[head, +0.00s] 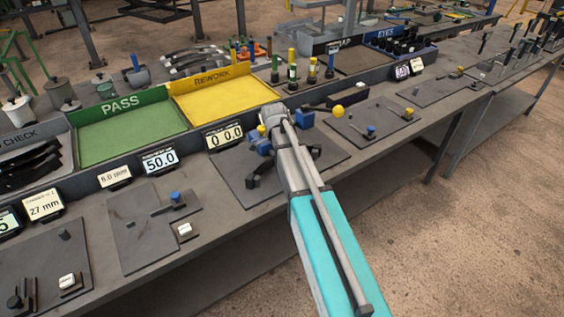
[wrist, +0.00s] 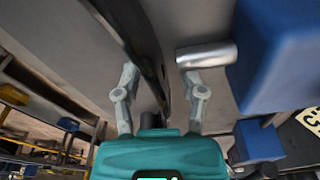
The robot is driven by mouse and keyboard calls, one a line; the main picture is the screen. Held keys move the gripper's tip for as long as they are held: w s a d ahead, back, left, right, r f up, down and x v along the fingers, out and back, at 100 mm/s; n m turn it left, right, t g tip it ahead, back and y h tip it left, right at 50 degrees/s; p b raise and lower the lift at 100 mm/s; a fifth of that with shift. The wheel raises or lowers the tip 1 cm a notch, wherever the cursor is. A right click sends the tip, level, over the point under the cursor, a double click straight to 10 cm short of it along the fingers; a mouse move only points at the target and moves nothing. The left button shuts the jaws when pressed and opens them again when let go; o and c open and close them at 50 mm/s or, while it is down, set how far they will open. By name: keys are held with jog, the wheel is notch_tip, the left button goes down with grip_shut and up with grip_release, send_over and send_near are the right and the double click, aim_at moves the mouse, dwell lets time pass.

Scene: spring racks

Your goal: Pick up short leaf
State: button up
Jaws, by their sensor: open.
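A dark, slightly curved strip, which looks like the short leaf (wrist: 146,42), runs lengthwise between the fingers of my gripper (wrist: 160,80) in the wrist view. My gripper is open, with a finger on each side of the strip and visible gaps. I cannot tell how high the fingertips are above it. In the head view my gripper (head: 272,122) is over the middle grey plate (head: 228,170), largely hidden by my arm. Dark pieces show on both sides of the arm there; I cannot tell whether they belong to the leaf.
Blue blocks (wrist: 285,55) and a metal cylinder (wrist: 207,55) stand close to the right finger. Behind are a green PASS tray (head: 130,130), a yellow REWORK tray (head: 225,95) and a display (head: 224,135). Dark leaves (head: 30,168) lie in the CHECK tray at left.

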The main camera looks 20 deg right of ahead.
grip_shut()
jog(key=shift+r, duration=0.2)
dwell(0.5)
notch_tip(320, 180, up, 18)
jog(key=p, duration=1.8)
jog(key=shift+f, duration=0.25)
jog(key=shift+f, duration=0.1)
jog(key=shift+f+b, duration=1.5)
jog(key=shift+b, duration=0.15)
jog(key=shift+a, duration=0.1)
